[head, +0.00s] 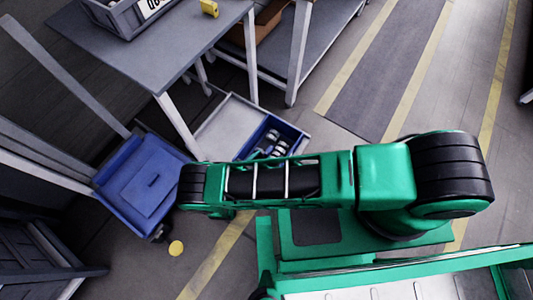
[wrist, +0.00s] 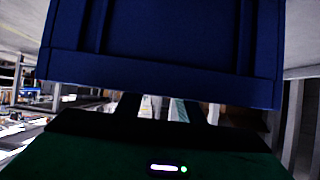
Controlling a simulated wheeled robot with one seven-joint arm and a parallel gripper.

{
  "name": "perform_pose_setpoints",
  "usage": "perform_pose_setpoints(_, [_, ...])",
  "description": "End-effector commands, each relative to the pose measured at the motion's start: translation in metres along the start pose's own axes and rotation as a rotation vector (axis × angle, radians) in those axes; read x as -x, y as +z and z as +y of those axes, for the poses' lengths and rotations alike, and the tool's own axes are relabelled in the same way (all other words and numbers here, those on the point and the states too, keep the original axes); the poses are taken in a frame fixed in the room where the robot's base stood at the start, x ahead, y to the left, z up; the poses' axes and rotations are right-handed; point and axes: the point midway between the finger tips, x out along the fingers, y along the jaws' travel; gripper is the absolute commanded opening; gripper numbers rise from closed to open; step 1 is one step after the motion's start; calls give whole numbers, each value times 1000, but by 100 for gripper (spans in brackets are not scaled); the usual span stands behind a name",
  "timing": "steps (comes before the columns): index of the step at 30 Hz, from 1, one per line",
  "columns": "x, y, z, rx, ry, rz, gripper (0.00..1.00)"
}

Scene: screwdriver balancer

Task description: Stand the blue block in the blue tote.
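A dark blue ribbed piece (wrist: 160,45) fills the upper wrist view, its lower edge close in front of my gripper (wrist: 170,105). Two dark fingers stand apart below that edge, with background between them. Their tips meet or pass behind the blue edge, so I cannot tell whether they hold it. In the head view a blue, rimmed, box-like thing (head: 150,185) is at the end of my arm, and my fingers are hidden. I cannot be sure whether it is the blue block. A blue tote (head: 300,134) with dark and silvery items in it is on the floor-level platform behind my arm.
A grey table (head: 165,50) stands at the upper left with a grey labelled bin (head: 125,14) and a small yellow object (head: 209,8). A pale flat platform (head: 222,130) lies beside the tote. A dark crate (head: 40,262) is at lower left. The marked aisle (head: 385,75) is clear.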

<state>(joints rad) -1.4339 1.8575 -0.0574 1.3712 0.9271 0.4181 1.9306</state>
Motion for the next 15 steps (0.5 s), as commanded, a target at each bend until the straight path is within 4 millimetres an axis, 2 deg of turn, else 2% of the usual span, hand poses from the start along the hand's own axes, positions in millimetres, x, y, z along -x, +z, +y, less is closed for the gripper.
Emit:
perform_pose_setpoints(3, [25,0,-1,-1,-2,-2,34])
perform_pose_setpoints(6, [41,0,0,0,-1,-1,34])
perform_pose_setpoints(10, [57,0,0,0,-1,0,34])
perform_pose_setpoints(15, [66,0,0,1,0,1,34])
